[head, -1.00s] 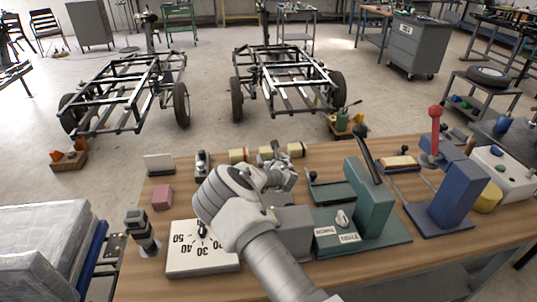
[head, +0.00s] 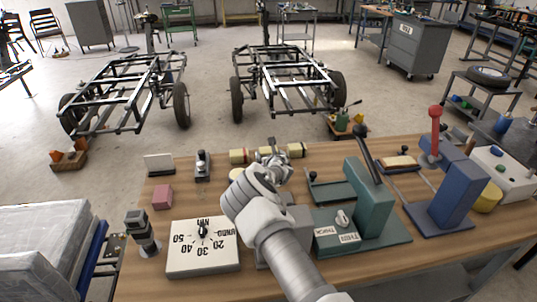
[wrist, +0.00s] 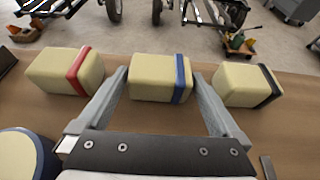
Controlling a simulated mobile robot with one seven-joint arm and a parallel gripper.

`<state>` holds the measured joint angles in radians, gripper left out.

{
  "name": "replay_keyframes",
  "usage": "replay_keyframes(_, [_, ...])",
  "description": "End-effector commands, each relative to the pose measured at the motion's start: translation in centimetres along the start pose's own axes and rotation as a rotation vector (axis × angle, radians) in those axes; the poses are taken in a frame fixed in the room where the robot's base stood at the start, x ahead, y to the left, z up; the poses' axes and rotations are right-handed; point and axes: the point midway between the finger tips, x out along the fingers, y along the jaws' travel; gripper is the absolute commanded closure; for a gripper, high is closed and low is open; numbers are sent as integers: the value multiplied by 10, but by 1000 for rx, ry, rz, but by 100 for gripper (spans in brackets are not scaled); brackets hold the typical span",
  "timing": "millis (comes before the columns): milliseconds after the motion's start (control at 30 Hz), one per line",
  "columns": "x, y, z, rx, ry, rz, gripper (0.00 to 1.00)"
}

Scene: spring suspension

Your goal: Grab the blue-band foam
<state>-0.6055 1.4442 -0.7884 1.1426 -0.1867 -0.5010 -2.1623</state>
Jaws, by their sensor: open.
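The blue-band foam (wrist: 150,84) is a cream block with a blue band near its right end. It lies on the wooden bench in the middle of the wrist view. My gripper (wrist: 159,75) is open, with one finger on each side of this block in the picture. Whether the fingers are down level with it or still above it I cannot tell; no grip shows. In the head view my gripper (head: 272,152) is at the middle of the foam row and mostly hides the blue-band foam.
The red-band foam (wrist: 62,72) lies to the left and the black-band foam (wrist: 245,86) to the right, close outside my fingers. A dial box (head: 190,262), a pink block (head: 162,197) and a green lever press (head: 370,205) stand on the bench.

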Motion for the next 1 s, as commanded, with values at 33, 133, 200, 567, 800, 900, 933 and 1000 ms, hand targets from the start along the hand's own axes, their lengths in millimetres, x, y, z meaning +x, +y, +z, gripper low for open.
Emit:
replay_keyframes(33, [0,0,0,0,0,0,0])
replay_keyframes(133, [0,0,0,0,0,0,16])
replay_keyframes(200, [0,0,0,0,0,0,29])
replay_keyframes(567, [0,0,1,0,-1,0,60])
replay_keyframes(800, [-4,0,12,0,-3,0,60])
replay_keyframes(900, [-9,0,24,1,-4,0,60])
replay_keyframes(933, [-12,0,30,1,-5,-1,60])
replay_keyframes(1000, [-17,0,44,1,-6,-1,60])
